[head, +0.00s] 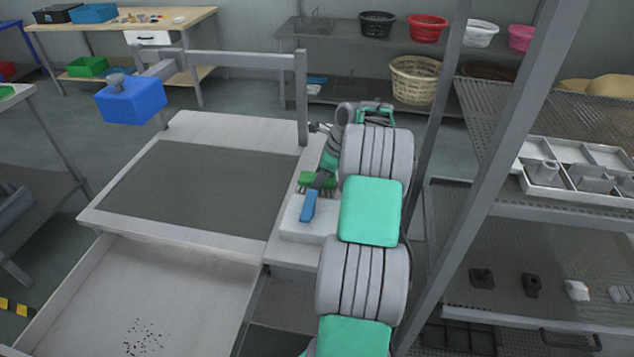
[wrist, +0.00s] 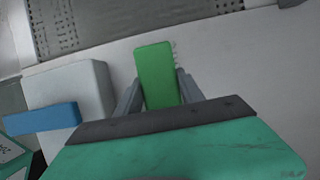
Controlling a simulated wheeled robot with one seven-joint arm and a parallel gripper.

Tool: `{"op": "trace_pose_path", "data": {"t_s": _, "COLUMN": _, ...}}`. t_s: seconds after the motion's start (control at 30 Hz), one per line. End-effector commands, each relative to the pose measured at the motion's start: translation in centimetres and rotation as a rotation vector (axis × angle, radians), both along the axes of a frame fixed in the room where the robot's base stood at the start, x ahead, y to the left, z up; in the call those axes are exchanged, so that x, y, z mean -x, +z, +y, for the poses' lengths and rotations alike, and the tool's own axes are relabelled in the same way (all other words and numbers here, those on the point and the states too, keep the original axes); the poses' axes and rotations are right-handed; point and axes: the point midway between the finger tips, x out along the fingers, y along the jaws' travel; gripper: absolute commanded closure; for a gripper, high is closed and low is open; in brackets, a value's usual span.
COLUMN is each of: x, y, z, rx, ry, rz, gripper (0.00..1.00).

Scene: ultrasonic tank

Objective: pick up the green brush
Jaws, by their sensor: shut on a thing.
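The green brush (wrist: 155,72) stands out between the two grey fingers of my gripper (wrist: 158,92) in the wrist view. The gripper is shut on it. In the head view the green brush (head: 308,178) shows as a small green piece beside my gripper (head: 318,184), partly hidden by the gripper and arm. It is over the pale ledge to the right of the tank. I cannot tell whether the brush touches the surface under it.
A white block (wrist: 72,82) lies left of the brush in the wrist view, with a blue piece (wrist: 40,118) near it. The blue piece also shows in the head view (head: 309,206). A grey post (head: 301,98) and a rack (head: 485,180) stand close to my arm.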

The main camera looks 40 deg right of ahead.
Motion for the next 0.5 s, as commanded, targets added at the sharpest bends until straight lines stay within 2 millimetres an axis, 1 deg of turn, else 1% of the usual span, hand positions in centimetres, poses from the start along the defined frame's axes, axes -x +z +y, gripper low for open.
{"op": "trace_pose_path", "data": {"t_s": 0.07, "x": 0.0, "y": -0.1, "z": -0.1, "rx": 0.004, "ry": 0.0, "rz": -0.003, "gripper": 1.0}}
{"op": "trace_pose_path", "data": {"t_s": 0.1, "x": -0.1, "y": 1.4, "z": -0.2, "rx": 0.005, "ry": 0.0, "rz": -0.004, "gripper": 1.0}}
{"op": "trace_pose_path", "data": {"t_s": 0.17, "x": -0.1, "y": 2.7, "z": -0.1, "rx": 0.005, "ry": 0.0, "rz": -0.004, "gripper": 1.0}}
{"op": "trace_pose_path", "data": {"t_s": 0.2, "x": -0.1, "y": 3.8, "z": -0.1, "rx": 0.006, "ry": 0.001, "rz": -0.004, "gripper": 1.0}}
{"op": "trace_pose_path", "data": {"t_s": 0.23, "x": 0.3, "y": 4.4, "z": 0.1, "rx": 0.005, "ry": 0.0, "rz": -0.004, "gripper": 1.0}}
{"op": "trace_pose_path", "data": {"t_s": 0.27, "x": 0.9, "y": 5.1, "z": 0.5, "rx": 0.005, "ry": 0.0, "rz": -0.004, "gripper": 1.0}}
{"op": "trace_pose_path", "data": {"t_s": 0.43, "x": 4.1, "y": 9.7, "z": 2.7, "rx": 0.005, "ry": -0.001, "rz": -0.003, "gripper": 1.0}}
{"op": "trace_pose_path", "data": {"t_s": 0.5, "x": 5.7, "y": 10.2, "z": 3.8, "rx": 0.002, "ry": 0.0, "rz": -0.002, "gripper": 1.0}}
